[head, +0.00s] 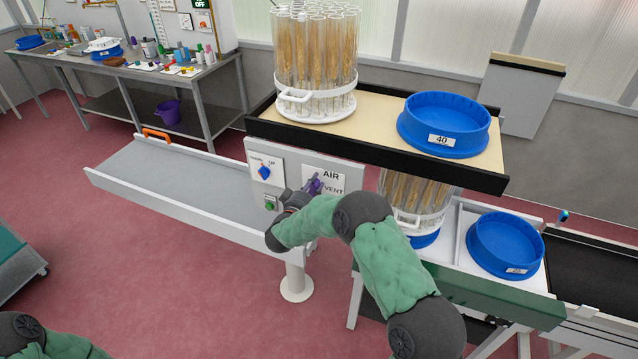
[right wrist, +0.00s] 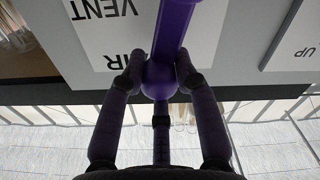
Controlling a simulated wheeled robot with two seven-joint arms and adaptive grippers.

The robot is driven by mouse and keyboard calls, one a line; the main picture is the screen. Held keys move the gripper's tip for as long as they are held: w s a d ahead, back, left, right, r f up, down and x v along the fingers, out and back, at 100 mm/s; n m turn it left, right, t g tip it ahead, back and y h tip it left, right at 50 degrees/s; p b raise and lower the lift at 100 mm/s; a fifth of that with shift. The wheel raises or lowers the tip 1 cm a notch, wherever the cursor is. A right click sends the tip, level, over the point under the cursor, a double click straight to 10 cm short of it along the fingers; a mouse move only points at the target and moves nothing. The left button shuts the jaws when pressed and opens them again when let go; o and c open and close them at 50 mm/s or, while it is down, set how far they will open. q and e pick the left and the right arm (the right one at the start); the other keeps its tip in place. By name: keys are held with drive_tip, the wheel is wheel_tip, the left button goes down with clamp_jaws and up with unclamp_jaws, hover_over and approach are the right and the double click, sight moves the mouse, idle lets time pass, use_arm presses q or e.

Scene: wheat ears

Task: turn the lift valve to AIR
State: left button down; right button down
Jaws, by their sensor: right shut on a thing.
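The lift valve's purple handle (head: 314,185) stands out from a white plate marked AIR (head: 331,175) and VENT on the grey panel under the raised platform. My right gripper (right wrist: 159,78) is shut on the round end of the purple handle (right wrist: 176,28), and a finger lies on each side of it. In the right wrist view the AIR and VENT lettering is upside down. My right forearm and gripper hide part of the plate in the head view, and I cannot tell exactly which word the handle points to. My left gripper is out of view.
Left of the valve are a blue knob (head: 264,172) and a green button (head: 269,205). Above, the platform (head: 385,117) bears a rack of wheat tubes (head: 317,65) and a blue tub marked 40 (head: 444,122). More tubes (head: 412,195) and another blue tub (head: 505,246) stand below.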

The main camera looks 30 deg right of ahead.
drive_tip(key=shift+w+a+n+p, duration=0.35)
drive_tip(key=shift+w+n+p, duration=0.05)
drive_tip(key=shift+n, duration=0.4)
drive_tip(key=shift+w+a+n+p, duration=0.35)
drive_tip(key=shift+n, duration=0.45)
drive_tip(key=c, duration=0.9)
unclamp_jaws()
drive_tip(key=shift+c, duration=0.2)
drive_tip(key=shift+a+r, duration=0.1)
drive_tip(key=v, duration=1.1)
drive_tip(key=shift+s+a, duration=0.3)
